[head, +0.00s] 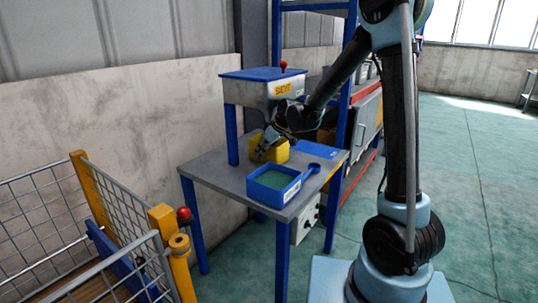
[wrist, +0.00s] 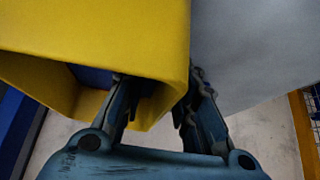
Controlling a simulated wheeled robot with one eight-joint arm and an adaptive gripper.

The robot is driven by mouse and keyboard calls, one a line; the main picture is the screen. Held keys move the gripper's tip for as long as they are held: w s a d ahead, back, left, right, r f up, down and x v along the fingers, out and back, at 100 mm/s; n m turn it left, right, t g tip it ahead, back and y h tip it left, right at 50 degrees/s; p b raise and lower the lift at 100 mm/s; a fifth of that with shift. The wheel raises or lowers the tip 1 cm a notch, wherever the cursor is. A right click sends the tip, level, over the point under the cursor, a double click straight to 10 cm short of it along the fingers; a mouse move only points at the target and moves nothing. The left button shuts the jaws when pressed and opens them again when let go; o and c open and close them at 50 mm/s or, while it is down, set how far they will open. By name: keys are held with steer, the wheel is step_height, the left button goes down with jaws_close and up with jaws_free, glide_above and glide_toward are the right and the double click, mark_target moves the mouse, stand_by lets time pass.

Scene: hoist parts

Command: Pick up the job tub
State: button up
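A yellow open tub (head: 276,152) sits on the grey bench toward the back; I take it as the job tub. It fills the upper left of the wrist view (wrist: 100,35), its opening facing my gripper. My gripper (head: 263,146) is at the tub in the head view. In the wrist view my gripper (wrist: 165,95) has one finger inside the tub's opening and the other outside, along its right wall. The fingers stand apart with the wall between them; firm contact on both sides does not show. Something dark blue shows inside the tub.
A blue tray (head: 272,187) with a green inside stands at the bench's front edge. A blue-topped box with a red knob (head: 284,68) overhangs the tub area. A mesh cage (head: 85,215) stands at left; a blue panel (head: 315,149) lies right of the tub.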

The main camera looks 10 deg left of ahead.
steer(key=shift+a+f, duration=0.15)
steer(key=shift+f, duration=0.15)
jaws_close()
steer(key=shift+r, duration=0.1)
